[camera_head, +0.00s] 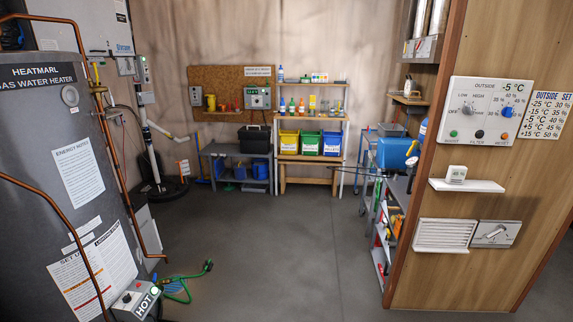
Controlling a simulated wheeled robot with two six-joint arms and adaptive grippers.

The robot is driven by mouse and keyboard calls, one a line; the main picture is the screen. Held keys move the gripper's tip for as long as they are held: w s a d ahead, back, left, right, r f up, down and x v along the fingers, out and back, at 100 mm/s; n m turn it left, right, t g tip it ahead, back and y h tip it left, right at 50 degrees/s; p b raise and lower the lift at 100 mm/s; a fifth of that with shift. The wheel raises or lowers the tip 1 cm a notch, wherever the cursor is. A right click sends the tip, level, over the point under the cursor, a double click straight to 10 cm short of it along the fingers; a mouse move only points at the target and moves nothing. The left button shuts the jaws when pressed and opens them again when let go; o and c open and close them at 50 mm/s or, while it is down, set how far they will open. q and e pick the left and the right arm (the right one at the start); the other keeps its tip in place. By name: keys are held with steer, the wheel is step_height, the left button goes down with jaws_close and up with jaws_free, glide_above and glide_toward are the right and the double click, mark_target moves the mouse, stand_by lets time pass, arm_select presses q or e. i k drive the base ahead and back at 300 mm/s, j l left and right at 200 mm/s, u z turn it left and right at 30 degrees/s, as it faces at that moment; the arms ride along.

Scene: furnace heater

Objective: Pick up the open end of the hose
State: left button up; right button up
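A green hose (178,287) lies low at the left, by the foot of the grey gas water heater (75,150). One end of the hose (208,266) points up and to the right, just above the floor. The hose's other end runs toward a grey box marked HOT (138,299) at the heater's base, and the join is too small to make out. Neither of my grippers is in view.
The grey floor (290,250) is clear in the middle. A wooden partition (440,270) with a control panel (488,110) stands at the right, and a tool cart (384,262) sits behind it. Shelves with coloured bins (310,143) stand at the back.

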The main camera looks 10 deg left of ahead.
mark_target(209, 266)
steer(key=i+u, duration=0.15)
steer(key=i, duration=0.3)
steer(key=i+u, duration=0.1)
steer(key=i, duration=0.35)
steer(key=i+l+u, duration=0.15)
steer(key=i, duration=0.3)
steer(key=i+l+u, duration=0.1)
steer(key=i, duration=0.35)
steer(key=i+l+u, duration=0.15)
steer(key=i, duration=0.3)
steer(key=i+u, duration=0.45)
steer(key=i+l+u, duration=0.2)
steer(key=u, duration=0.2)
steer(key=i+l+u, duration=0.25)
steer(key=u, duration=0.2)
steer(key=i+l+u, duration=0.4)
steer(key=l+u, duration=0.45)
steer(key=i+l+u, duration=0.15)
steer(key=l, duration=0.2)
steer(key=i, duration=0.05)
